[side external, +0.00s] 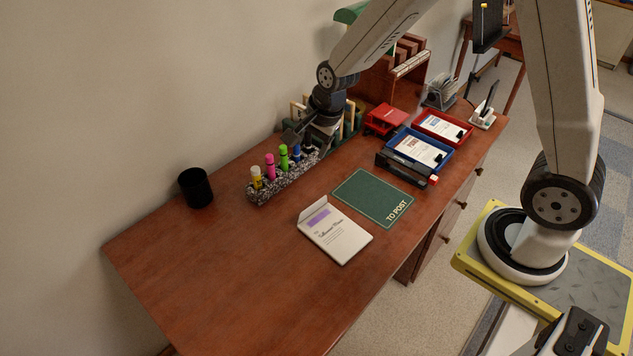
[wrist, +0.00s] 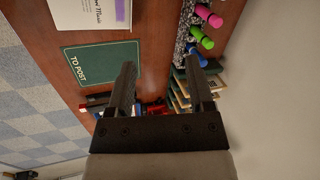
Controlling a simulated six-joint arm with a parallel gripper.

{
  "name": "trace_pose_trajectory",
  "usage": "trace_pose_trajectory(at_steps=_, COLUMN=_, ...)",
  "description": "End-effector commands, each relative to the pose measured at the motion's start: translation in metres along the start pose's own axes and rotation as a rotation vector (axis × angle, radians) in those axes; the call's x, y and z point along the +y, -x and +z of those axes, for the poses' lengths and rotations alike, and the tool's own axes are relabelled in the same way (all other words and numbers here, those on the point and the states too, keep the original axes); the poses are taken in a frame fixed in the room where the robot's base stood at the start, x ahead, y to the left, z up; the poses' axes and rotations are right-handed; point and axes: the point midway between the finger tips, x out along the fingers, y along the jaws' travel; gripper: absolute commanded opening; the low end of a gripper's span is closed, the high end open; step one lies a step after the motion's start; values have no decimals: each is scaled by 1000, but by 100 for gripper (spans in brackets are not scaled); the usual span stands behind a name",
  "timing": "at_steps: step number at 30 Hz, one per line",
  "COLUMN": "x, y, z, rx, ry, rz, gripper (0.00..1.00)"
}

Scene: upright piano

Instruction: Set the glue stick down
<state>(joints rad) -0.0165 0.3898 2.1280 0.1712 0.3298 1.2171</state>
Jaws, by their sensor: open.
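I cannot pick out the glue stick with certainty in either view. A small white-and-red piece (side external: 433,180) shows at the near right end of a long black holder (side external: 400,172), but I cannot tell what it is. My gripper (side external: 303,138) is above the far end of a speckled holder (side external: 285,181) with several coloured markers. In the wrist view my gripper (wrist: 160,85) has its two dark fingers wide apart, with nothing visible held between them. A blue marker (wrist: 197,60) shows close to the right finger.
A black cup (side external: 195,188) stands left. Blue (side external: 440,165) and red (side external: 462,138) trays hold papers. The desk's front left is clear.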

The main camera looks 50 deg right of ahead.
Motion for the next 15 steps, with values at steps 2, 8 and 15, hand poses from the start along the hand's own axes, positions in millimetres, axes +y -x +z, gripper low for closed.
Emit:
trace_pose_trajectory(at_steps=2, x=12, y=10, z=1, rx=5, ry=134, rz=7, gripper=68)
trace_pose_trajectory(at_steps=8, x=43, y=28, z=4, rx=9, ry=477, rz=29, gripper=68)
trace_pose_trajectory(at_steps=15, x=82, y=47, z=8, rx=6, ry=889, rz=60, gripper=68)
